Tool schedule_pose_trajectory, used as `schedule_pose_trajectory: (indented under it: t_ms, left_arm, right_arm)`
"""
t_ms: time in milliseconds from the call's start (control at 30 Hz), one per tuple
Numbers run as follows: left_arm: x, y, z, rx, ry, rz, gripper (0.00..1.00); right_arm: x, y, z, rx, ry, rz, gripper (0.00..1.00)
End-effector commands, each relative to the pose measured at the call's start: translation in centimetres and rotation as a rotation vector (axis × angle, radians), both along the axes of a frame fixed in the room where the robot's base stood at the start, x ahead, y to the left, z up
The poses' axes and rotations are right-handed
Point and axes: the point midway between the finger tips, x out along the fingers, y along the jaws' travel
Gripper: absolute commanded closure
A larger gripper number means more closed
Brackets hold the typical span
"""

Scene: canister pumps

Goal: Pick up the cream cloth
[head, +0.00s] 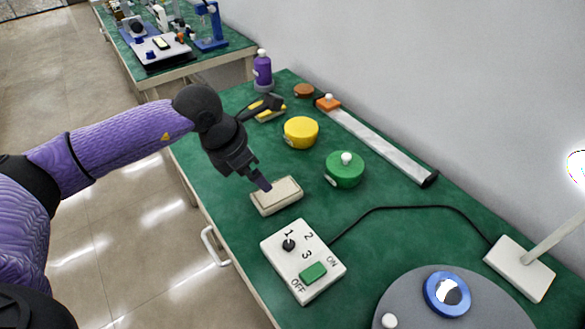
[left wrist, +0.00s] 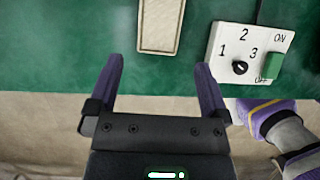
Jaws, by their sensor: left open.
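The cream cloth (head: 276,196) looks like a thick, flat rectangular pad with a raised border. It lies on the green table near its front edge, just behind the white switch box. My left gripper (head: 262,184) is above it in the head view, its fingertips overlapping the pad's far left part. In the left wrist view the cloth (left wrist: 160,25) is at the top edge, partly cut off. The open fingers (left wrist: 160,66) are apart with nothing between them, and the cloth lies ahead of their tips.
A white switch box (head: 303,261) with a cable stands close to the cloth. A green canister (head: 344,169), a yellow canister (head: 301,132) and a black-and-yellow tool (head: 265,108) are farther back. A grey disc (head: 420,300) with a blue ring is at the front. The wall borders the table's right side.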

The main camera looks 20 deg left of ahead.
Motion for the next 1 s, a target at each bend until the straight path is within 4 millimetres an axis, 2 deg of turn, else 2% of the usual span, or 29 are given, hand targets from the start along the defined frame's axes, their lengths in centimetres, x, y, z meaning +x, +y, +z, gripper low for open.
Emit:
schedule_pose_trajectory:
  t_ms: [167,300,500,1000]
  left_arm:
    - [0.7,-0.5,-2.3,-0.002,0.002,-0.001,0.0]
    - [1.8,-1.2,-5.3,-0.004,0.002,0.0,0.0]
    - [3.5,-2.2,-8.7,-0.002,0.003,0.001,0.0]
    - [3.7,-2.3,-9.1,-0.002,0.0,0.0,0.0]
  right_arm:
    - [-1.3,-0.1,-0.9,-0.002,0.024,0.0,0.36]
    - [-2.5,-0.3,-2.0,-0.007,0.053,0.001,0.36]
    - [-2.8,-0.5,-3.7,-0.012,0.069,-0.004,0.36]
    - [-1.8,-0.4,-3.9,-0.012,0.057,-0.006,0.36]
